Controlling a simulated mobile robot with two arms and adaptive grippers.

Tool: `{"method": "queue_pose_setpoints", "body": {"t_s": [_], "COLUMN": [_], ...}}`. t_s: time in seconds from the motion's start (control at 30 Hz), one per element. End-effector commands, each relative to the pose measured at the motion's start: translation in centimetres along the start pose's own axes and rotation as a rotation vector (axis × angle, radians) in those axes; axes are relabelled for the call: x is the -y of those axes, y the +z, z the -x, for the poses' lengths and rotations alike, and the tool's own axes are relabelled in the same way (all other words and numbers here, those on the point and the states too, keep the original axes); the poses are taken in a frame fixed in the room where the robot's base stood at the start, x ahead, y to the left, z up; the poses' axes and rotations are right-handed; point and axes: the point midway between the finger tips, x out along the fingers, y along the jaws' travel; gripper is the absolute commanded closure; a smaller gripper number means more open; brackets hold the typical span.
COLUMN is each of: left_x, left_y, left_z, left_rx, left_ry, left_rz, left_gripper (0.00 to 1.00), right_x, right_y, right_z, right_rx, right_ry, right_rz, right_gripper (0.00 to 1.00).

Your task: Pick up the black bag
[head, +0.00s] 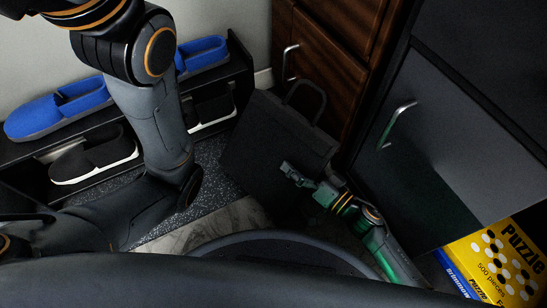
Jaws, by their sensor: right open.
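The black bag (262,143) stands on the floor near the middle of the head view, in front of the brown wooden drawers. Its loop handle (305,88) sticks up at the top. My right gripper (290,172) is open and overlaps the lower right part of the bag in the picture. I cannot tell whether it touches the bag. The bag's lower part is partly hidden by my right arm and dark shadow. My left arm crosses the left side, but its gripper does not show.
A black shoe rack (30,178) with blue slippers (60,108) and black shoes (95,154) stands at the left. Brown drawers (325,65) are behind the bag. A dark cabinet (440,150) is close on the right. A yellow puzzle box (497,265) lies at the lower right.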

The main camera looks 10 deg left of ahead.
Motion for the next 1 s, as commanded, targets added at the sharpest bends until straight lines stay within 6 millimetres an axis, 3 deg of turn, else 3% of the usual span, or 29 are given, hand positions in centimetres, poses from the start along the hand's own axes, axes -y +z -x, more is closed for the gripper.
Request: {"method": "queue_pose_setpoints", "body": {"t_s": [0.27, 0.57, 1.0], "left_x": [-0.06, -0.06, -0.05], "left_y": [-0.07, -0.06, -0.04], "left_z": [0.16, 0.17, 0.17], "left_rx": [0.0, 0.0, 0.0], "left_ry": [0.001, 0.001, 0.001], "left_rz": [0.0, 0.0, 0.0], "left_gripper": [0.04, 0.04, 0.04], "right_x": [0.06, 0.03, 0.13], "right_y": [-0.03, 0.0, -0.07], "right_z": [-0.4, -0.37, -0.42], "right_rx": [0.001, 0.001, 0.0], "right_ry": [0.001, 0.001, -0.002], "right_rz": [0.001, 0.001, 0.001], "right_gripper": [0.03, 0.62, 0.65]}}
